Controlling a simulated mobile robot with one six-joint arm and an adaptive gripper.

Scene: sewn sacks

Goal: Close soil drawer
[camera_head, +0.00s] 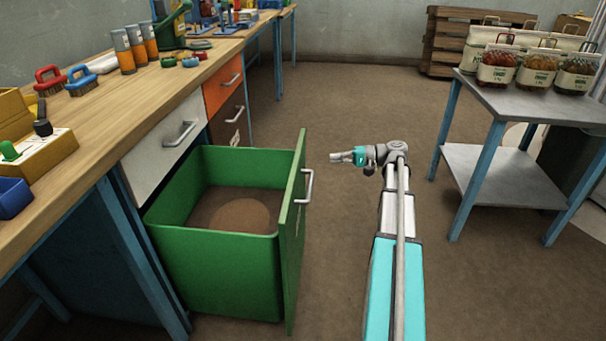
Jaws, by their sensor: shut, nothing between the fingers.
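The soil drawer is a deep green drawer (215,272) below the workbench, pulled far out. Brown soil (235,213) lies inside it. Its green front panel (291,240) faces right and carries a metal handle (308,186). My gripper (333,157) is shut and empty. It points left, a little to the right of the upper part of the drawer front and apart from the handle. Its fingers are small in this view.
A white drawer (165,150) and an orange drawer (223,83) are shut in the workbench (165,80). A grey cart (545,103) with several sacks stands at right. The brown floor (345,100) between is clear. Wooden pallets (450,45) stand at the back.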

